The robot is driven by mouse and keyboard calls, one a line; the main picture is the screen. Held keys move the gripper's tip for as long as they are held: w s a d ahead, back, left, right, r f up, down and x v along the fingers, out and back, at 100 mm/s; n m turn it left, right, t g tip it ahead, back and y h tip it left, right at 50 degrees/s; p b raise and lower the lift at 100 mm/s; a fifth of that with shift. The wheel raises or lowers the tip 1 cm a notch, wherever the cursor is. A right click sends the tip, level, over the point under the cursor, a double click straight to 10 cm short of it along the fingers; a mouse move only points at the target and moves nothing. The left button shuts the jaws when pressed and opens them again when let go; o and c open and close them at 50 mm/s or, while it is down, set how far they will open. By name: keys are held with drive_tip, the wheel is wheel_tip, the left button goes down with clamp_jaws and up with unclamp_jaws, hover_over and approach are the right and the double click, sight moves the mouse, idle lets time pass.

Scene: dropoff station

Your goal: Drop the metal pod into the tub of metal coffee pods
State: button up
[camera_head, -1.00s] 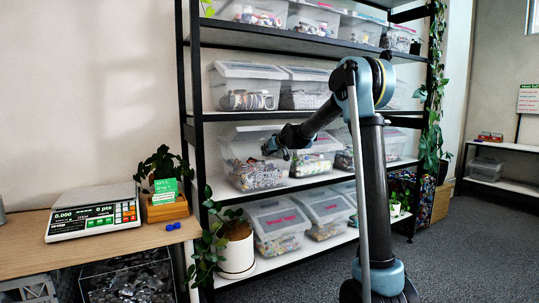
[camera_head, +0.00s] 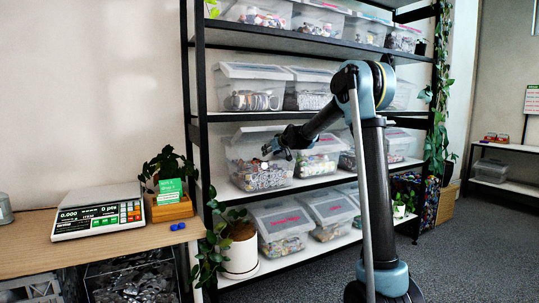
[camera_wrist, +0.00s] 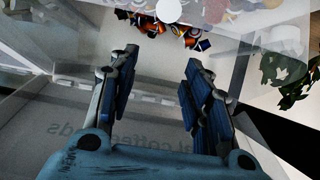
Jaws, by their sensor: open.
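The clear plastic tub (camera_head: 238,148) of pods stands at the left of the middle shelf, with many silvery pods in its lower part. My gripper (camera_head: 268,149) is at the upper right part of this tub in the head view. In the wrist view my gripper (camera_wrist: 160,75) is open, its two blue-black fingers apart with nothing between them. Reversed lettering ending in "coffee pods" (camera_wrist: 150,133) shows on a clear wall below the fingers. A pale round disc (camera_wrist: 168,10) shows beyond the fingertips among colourful pods; I cannot tell whether it is the metal pod.
A neighbouring tub (camera_head: 318,160) stands close on the right. Shelves (camera_head: 290,40) with more lidded tubs rise above and below. A potted plant (camera_head: 240,250) stands low at the front left. A table (camera_head: 120,250) with a scale (camera_head: 98,211) is at the left.

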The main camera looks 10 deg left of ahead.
drive_tip(key=v, duration=1.2)
idle(0.4)
drive_tip(key=s+d+f+m+g+h, duration=0.2)
drive_tip(key=s+d+f, duration=0.7)
drive_tip(key=s, duration=0.9)
drive_tip(key=s+d+f+m+g+h, duration=0.2)
drive_tip(key=s+d+f, duration=0.7)
drive_tip(key=s, duration=0.8)
drive_tip(key=s+d+f+m+g+h, duration=0.2)
drive_tip(key=s+d+f, duration=0.7)
drive_tip(key=s, duration=0.9)
wheel_tip(320, 180, down, 3)
drive_tip(key=shift+s+d+r+m+g+h, duration=0.1)
drive_tip(key=shift+s+d+m+g+h, duration=0.35)
drive_tip(key=shift+g, duration=0.75)
drive_tip(key=shift+w+a, duration=0.1)
drive_tip(key=shift+a, duration=0.1)
